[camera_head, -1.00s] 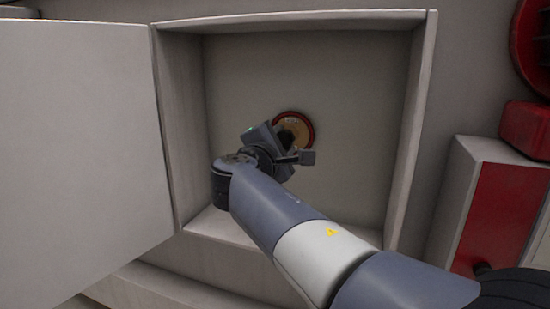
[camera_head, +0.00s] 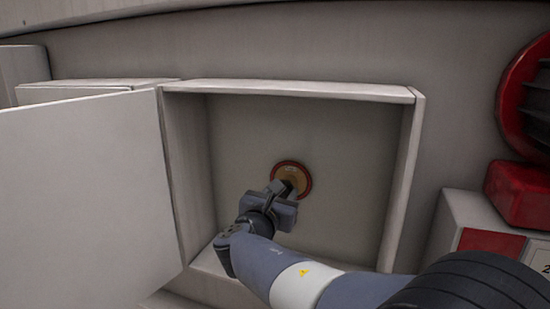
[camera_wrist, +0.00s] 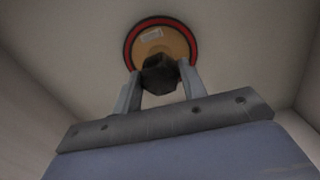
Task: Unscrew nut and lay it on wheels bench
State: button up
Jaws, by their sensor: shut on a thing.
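The nut (camera_wrist: 160,75) is a dark, faceted piece in front of the middle of the wheel in the wrist view. My gripper (camera_wrist: 158,80) has one finger on each side of it and is shut on it; the gripper also shows in the head view (camera_head: 285,188). The wheel (camera_head: 304,169) is a tan disc with a red rim on the back wall of the recess; it also shows in the wrist view (camera_wrist: 148,50). I cannot tell whether the nut still touches the wheel. The wheels bench is not recognisable in these frames.
The recess is a grey box; its right wall (camera_head: 402,185) and top edge (camera_head: 290,90) stand close around my arm. An open white door (camera_head: 85,195) fills the left side. A red box (camera_head: 518,195) on a cabinet and a large red round part (camera_head: 522,95) are at right.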

jog(key=n+p, duration=1.2)
jog(key=p, duration=0.2)
jog(key=shift+n+p, duration=0.3)
jog(key=o, duration=0.9)
jog(key=shift+f, duration=0.1)
